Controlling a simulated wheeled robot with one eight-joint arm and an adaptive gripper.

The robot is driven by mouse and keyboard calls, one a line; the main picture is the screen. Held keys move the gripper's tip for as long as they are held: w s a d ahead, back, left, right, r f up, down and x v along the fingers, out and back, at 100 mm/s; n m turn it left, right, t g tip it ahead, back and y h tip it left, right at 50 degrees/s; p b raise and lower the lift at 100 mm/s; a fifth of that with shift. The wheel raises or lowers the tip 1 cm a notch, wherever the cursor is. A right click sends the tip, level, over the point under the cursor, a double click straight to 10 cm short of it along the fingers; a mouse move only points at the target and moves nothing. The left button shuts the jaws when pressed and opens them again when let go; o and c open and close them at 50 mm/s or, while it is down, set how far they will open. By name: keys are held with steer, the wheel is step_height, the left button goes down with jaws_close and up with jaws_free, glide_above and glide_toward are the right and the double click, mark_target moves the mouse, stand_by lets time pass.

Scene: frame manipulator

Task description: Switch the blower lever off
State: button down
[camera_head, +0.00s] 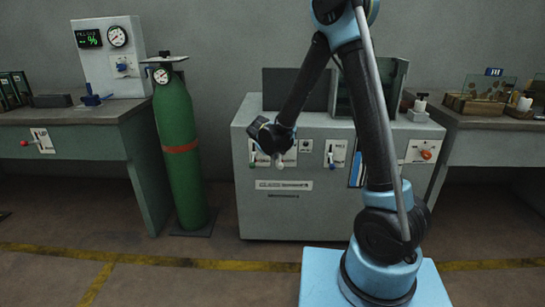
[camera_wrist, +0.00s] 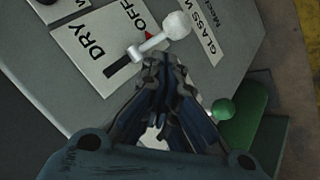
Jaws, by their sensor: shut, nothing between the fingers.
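A lever with a white ball knob (camera_wrist: 177,25) shows in the wrist view on a white plate (camera_wrist: 84,58) marked DRY and OFF. No blower label is legible. Its stem comes out of a dark slot and slants up right, past a small red mark beside OFF. My gripper (camera_wrist: 162,62) is shut and empty, its fingertips just below the stem; I cannot tell whether they touch it. In the head view my gripper (camera_head: 280,148) is at the left plate (camera_head: 262,152) on the grey cabinet's front and hides part of it.
The grey cabinet (camera_head: 290,215) also carries a middle lever plate (camera_head: 335,153) and an orange knob (camera_head: 426,154). A green-knobbed control (camera_wrist: 222,110) is right of my fingers. A green gas cylinder (camera_head: 180,150) stands left of the cabinet. Floor in front is clear.

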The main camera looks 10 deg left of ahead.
steer(key=a+v, duration=0.2)
steer(key=v, duration=0.9)
steer(key=shift+s+a+f, duration=0.2)
steer(key=shift+s+a, duration=0.05)
steer(key=shift+a, duration=0.1)
steer(key=s+d+r+m+g, duration=0.1)
steer(key=s+d, duration=0.1)
steer(key=d, duration=0.7)
steer(key=s+d+r+m+g+h, duration=0.1)
steer(key=s+d+r+m+g, duration=0.15)
steer(key=d, duration=0.75)
steer(key=s+d+r+m, duration=0.1)
steer(key=s+d, duration=0.2)
steer(key=d, duration=0.6)
steer(key=s+d+f+m+g+y, duration=0.1)
steer(key=s+d+f+m, duration=0.1)
steer(key=s+d, duration=0.4)
steer(key=s+d+f+m+g+y, duration=0.1)
steer(key=s+d+f, duration=0.3)
steer(key=s, duration=0.9)
steer(key=shift+s+d+m+g, duration=0.15)
steer(key=shift+d+m+g, duration=0.2)
steer(key=shift+d+m, duration=0.5)
